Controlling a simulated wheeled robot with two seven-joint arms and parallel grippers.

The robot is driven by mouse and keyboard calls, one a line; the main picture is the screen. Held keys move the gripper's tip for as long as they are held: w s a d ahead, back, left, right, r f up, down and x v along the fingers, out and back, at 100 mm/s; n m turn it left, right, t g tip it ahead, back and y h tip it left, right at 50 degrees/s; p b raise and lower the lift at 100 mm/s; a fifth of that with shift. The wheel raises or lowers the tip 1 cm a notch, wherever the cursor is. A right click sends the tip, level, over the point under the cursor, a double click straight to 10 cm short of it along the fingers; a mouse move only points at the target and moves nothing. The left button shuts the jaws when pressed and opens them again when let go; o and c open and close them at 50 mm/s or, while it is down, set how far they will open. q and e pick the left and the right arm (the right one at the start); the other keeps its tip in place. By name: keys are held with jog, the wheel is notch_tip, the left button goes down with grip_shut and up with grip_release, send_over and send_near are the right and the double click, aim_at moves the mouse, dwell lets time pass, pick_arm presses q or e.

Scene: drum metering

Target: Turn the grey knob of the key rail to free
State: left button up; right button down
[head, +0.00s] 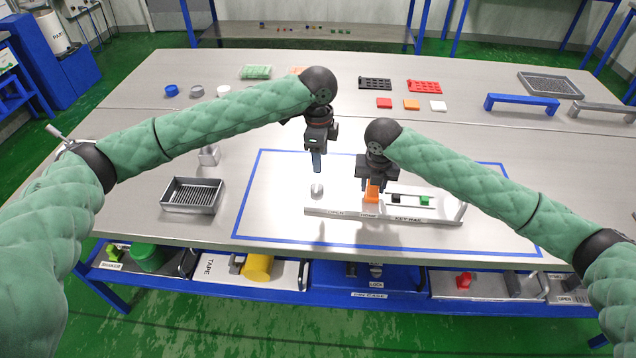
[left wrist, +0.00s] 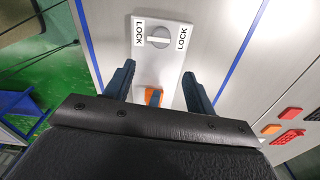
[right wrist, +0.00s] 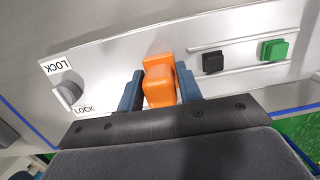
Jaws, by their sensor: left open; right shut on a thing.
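The grey knob (head: 317,189) stands at the left end of the key rail (head: 335,211). In the left wrist view the knob (left wrist: 159,38) has a pale bar across it, lying between two LOCK labels. The knob (right wrist: 68,93) also shows in the right wrist view. My left gripper (head: 317,168) is open and empty, pointing down above the knob without visible contact. My right gripper (head: 371,184) is shut on the orange block (right wrist: 160,82) on the rail, right of the knob. The block's lower part is partly hidden by the fingers.
A black block (head: 396,199) and a green block (head: 425,200) sit along the rail's slot, right of my right gripper. A blue outline (head: 244,200) surrounds the rail. A grey tray (head: 192,195) stands at the left. The table between tray and rail is clear.

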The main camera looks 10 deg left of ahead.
aim_at(317, 186)
pick_arm(q)
jog(key=f+n, duration=0.3)
jog(key=n, duration=0.4)
jog(key=f+n, duration=0.4)
jog(key=n, duration=0.3)
jog(key=a+f+n, duration=0.1)
jog(key=f+n, duration=0.3)
jog(key=n, duration=0.4)
jog(key=shift+w, duration=0.1)
dwell(0.4)
jog(key=c, duration=1)
